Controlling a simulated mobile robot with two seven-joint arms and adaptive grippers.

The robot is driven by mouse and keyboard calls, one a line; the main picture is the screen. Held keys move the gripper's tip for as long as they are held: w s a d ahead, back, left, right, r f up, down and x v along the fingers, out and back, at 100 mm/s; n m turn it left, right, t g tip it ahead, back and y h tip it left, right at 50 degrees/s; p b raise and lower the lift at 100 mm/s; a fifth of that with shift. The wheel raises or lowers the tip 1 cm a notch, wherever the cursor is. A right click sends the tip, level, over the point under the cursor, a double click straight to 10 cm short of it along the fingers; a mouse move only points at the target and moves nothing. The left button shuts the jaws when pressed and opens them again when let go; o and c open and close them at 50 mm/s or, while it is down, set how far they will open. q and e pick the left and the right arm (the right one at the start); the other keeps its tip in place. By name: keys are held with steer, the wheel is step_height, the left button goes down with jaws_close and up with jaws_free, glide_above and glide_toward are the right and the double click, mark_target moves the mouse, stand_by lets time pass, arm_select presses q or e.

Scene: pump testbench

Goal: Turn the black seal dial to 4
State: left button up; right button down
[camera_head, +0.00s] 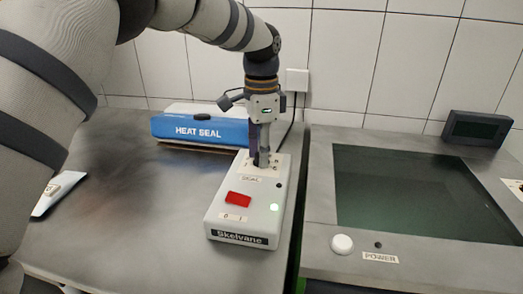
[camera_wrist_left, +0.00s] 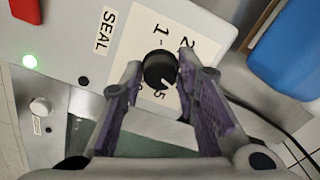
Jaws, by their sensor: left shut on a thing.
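The black seal dial (camera_wrist_left: 160,70) is on a white panel beside the word SEAL. The numbers 1, 2 and 5 show around it; the others are covered or unclear. Its white mark seems to point toward the 5 side. My left gripper (camera_head: 262,160) comes down from above onto the top of the white Skelvane box (camera_head: 244,224). In the left wrist view its two fingertips (camera_wrist_left: 160,68) are shut on the dial, one on each side. In the head view the fingers hide the dial. My right gripper is not in view.
A red rocker switch (camera_head: 238,199) and a lit green lamp (camera_head: 274,207) are on the box. A blue heat sealer (camera_head: 198,128) lies behind it. At right stands a bench with a dark glass panel (camera_head: 415,190) and a white POWER knob (camera_head: 342,244).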

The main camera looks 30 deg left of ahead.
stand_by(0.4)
arm_select(q)
steer(key=o, duration=1.2)
step_height(320, 180, up, 12)
steer(key=shift+f, duration=0.1)
